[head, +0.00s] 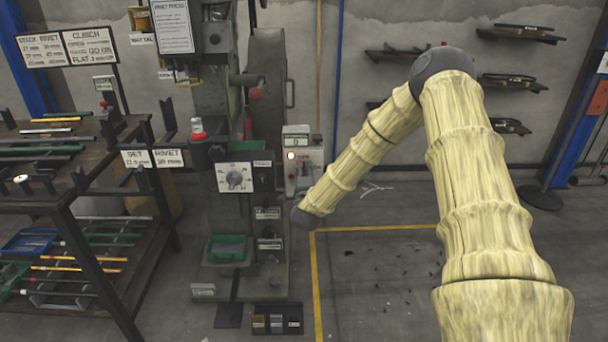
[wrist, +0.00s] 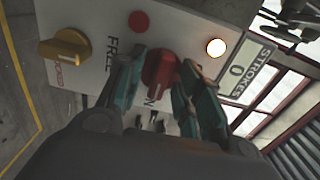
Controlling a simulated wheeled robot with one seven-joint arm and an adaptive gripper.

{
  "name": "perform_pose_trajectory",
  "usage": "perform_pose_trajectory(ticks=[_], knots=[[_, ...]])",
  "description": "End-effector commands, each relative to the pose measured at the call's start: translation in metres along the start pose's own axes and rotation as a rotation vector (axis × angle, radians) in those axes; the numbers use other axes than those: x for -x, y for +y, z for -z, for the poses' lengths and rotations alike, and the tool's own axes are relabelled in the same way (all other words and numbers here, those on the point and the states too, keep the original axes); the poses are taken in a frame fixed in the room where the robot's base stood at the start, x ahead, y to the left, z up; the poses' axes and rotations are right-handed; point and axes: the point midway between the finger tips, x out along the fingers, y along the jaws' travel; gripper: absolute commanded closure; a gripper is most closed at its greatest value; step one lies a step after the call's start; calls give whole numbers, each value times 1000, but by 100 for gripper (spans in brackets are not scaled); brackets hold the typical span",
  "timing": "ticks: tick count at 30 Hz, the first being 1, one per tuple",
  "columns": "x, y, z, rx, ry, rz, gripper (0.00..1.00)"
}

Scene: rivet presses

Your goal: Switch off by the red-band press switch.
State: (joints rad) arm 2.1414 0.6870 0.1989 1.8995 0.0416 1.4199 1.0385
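The switch box (head: 303,153) is a pale box on the right side of the green press (head: 215,95). In the wrist view the box face (wrist: 95,25) fills the upper middle. A red rotary switch (wrist: 160,78) sits between the two teal fingers of my gripper (wrist: 165,75). The fingers stand apart, one on each side of the knob; I cannot tell whether either touches it. The word FREE shows beside the knob, and other lettering is partly hidden by a finger. A round lamp (wrist: 216,47) glows white. In the head view my gripper is hard to make out below the box.
A yellow knob (wrist: 64,48) and a red button (wrist: 139,21) share the box face. A STROKES counter (wrist: 246,68) reads 0. A rack (head: 60,190) with rods stands left of the press. The yellow-lined floor (head: 375,270) at right is clear apart from small scraps.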

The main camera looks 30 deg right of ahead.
Motion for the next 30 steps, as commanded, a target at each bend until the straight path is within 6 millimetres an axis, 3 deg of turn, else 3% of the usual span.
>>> perform_pose_trajectory(ticks=[5, 11, 23, 30], knots=[[0, 0, 0, 0, 0, 0, 64], [0, 0, 0, 0, 0, 0, 100], [1, 0, -1, 40, -1, -1, 100], [1, -1, -1, 180, -2, -1, 100]])
